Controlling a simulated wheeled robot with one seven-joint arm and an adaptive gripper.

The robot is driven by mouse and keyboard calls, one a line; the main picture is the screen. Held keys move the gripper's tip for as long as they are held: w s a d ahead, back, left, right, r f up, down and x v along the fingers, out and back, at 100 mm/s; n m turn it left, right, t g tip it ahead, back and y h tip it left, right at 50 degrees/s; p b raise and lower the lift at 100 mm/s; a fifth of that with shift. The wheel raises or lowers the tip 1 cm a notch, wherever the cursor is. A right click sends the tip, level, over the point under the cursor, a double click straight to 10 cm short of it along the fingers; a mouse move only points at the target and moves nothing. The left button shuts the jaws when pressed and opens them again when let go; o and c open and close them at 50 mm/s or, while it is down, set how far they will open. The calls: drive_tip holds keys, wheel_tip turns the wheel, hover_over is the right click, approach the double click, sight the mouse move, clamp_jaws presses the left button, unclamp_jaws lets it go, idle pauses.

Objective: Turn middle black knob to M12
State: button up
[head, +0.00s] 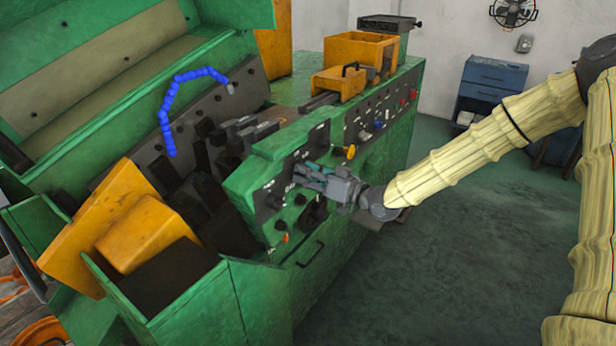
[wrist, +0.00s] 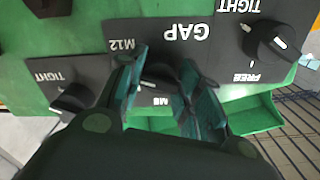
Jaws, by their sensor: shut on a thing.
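The middle black knob (wrist: 158,74) sits on a dark panel in the wrist view, between the two teal finger pads of my gripper (wrist: 163,98). My gripper is shut on it, one finger on each side. The label M12 (wrist: 119,44) stands at the knob's upper left, and another M label shows just below the knob. The fingers cover part of the knob, and I cannot tell where its pointer stands. In the head view my gripper (head: 318,176) is at the green machine's front panel and hides the knob.
Other black knobs sit at right (wrist: 278,43) and left (wrist: 72,98) in the wrist view, marked TIGHT. The green machine (head: 375,160) carries a yellow knob (head: 350,152) and a black front handle (head: 311,254). The floor (head: 440,260) to its right is clear.

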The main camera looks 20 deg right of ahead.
drive_tip(key=shift+r+m, duration=0.1)
drive_tip(key=shift+m, duration=1)
drive_tip(key=o, duration=1)
drive_tip(key=shift+o, duration=0.2)
drive_tip(key=v, duration=1.2)
drive_tip(key=shift+d, duration=0.1)
